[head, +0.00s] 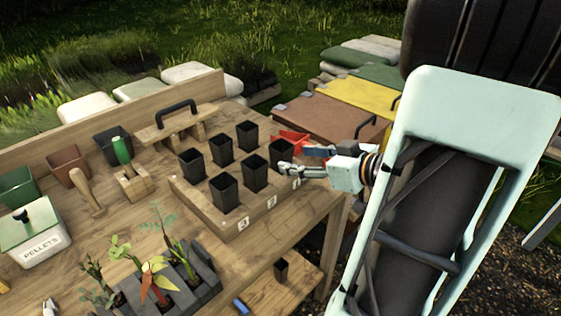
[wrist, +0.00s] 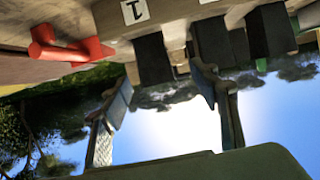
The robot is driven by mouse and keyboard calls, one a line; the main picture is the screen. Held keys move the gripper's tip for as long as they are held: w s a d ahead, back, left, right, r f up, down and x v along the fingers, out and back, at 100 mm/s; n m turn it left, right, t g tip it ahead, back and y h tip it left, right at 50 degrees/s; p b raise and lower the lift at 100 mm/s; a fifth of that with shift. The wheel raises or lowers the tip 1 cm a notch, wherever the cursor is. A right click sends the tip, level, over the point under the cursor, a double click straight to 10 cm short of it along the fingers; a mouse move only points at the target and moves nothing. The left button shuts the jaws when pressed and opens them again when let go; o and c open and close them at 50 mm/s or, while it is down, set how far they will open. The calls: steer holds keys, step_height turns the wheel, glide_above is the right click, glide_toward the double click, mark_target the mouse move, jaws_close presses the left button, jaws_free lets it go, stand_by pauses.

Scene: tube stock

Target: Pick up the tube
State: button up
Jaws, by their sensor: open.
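Several black square tubes stand upright in a wooden rack (head: 185,196) in the head view. The tube nearest my gripper (head: 282,150) is at the rack's right end, by the label 1. My gripper (head: 300,160) is open and empty, reaching in from the right beside this tube. In the wrist view, which is upside down, a black tube (wrist: 153,58) by the label 1 shows between the two fingers of my gripper (wrist: 160,95). Another tube (wrist: 212,42) is partly behind the right finger. I cannot tell whether a finger touches a tube.
A red object (head: 291,139) lies just behind the rack's right end; it also shows in the wrist view (wrist: 70,48). A small black pot (head: 281,270) stands on a lower wooden shelf. Plants (head: 180,255), a pellets box (head: 34,240) and a handled wooden piece (head: 172,130) surround the rack.

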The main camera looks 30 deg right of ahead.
mark_target(288, 155)
steer(key=x, duration=0.2)
steer(key=b+x, duration=0.1)
steer(key=x, duration=0.2)
steer(key=d+x, duration=0.1)
steer(key=x, duration=0.1)
steer(key=shift+w+a+f+b, duration=0.2)
steer(key=shift+w+b, duration=0.15)
steer(key=shift+w, duration=0.15)
steer(key=c, duration=1)
